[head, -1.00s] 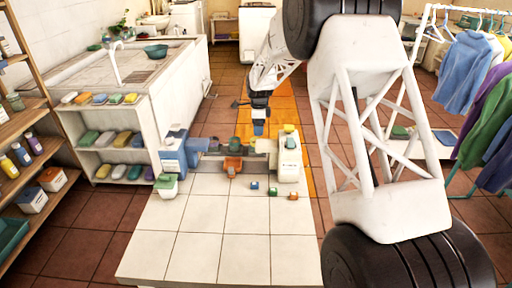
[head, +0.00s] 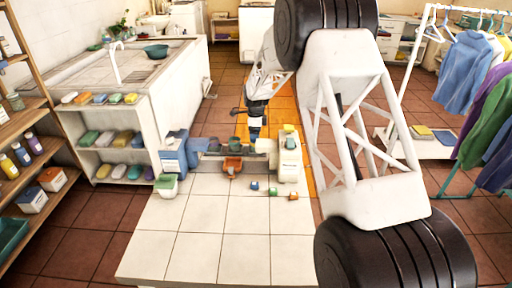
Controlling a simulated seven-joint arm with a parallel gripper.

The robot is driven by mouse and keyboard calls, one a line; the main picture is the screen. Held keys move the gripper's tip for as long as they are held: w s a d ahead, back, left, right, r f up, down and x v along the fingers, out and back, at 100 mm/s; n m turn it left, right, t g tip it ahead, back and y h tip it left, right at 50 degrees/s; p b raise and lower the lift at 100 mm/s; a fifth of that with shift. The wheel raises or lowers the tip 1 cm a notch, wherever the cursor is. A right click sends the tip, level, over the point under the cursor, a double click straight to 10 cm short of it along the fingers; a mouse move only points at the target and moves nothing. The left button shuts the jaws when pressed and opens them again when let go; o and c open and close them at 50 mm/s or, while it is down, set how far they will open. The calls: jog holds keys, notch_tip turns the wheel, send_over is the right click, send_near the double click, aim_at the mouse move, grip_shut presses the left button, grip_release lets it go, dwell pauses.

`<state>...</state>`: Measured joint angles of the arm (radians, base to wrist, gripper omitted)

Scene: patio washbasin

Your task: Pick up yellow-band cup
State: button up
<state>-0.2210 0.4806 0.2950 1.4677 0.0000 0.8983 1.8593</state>
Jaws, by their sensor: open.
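My gripper (head: 255,131) hangs at the far side of the white tiled table (head: 216,255), just behind a low bar and left of a pale block (head: 287,170). Its fingers are small and dark in the head view. A small yellow-and-green item (head: 289,130) shows at the top of the pale block, right of my gripper and apart from it. I cannot tell whether it is the yellow-band cup; no yellow band can be made out. An orange cup-like thing (head: 232,166) is in front of the bar, left of my gripper.
A blue box (head: 174,158) and a green-lidded white container (head: 167,184) stand at the table's left. Small cubes (head: 272,191) lie near the pale block. The table's front is clear. A clothes rack (head: 401,95) is at right, a washbasin (head: 130,65) at left.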

jog(key=shift+f, duration=0.25)
jog(key=shift+s+f, duration=0.15)
jog(key=shift+f, duration=2.45)
jog(key=c, duration=1)
jog(key=shift+r, duration=0.15)
notch_tip(320, 180, up, 10)
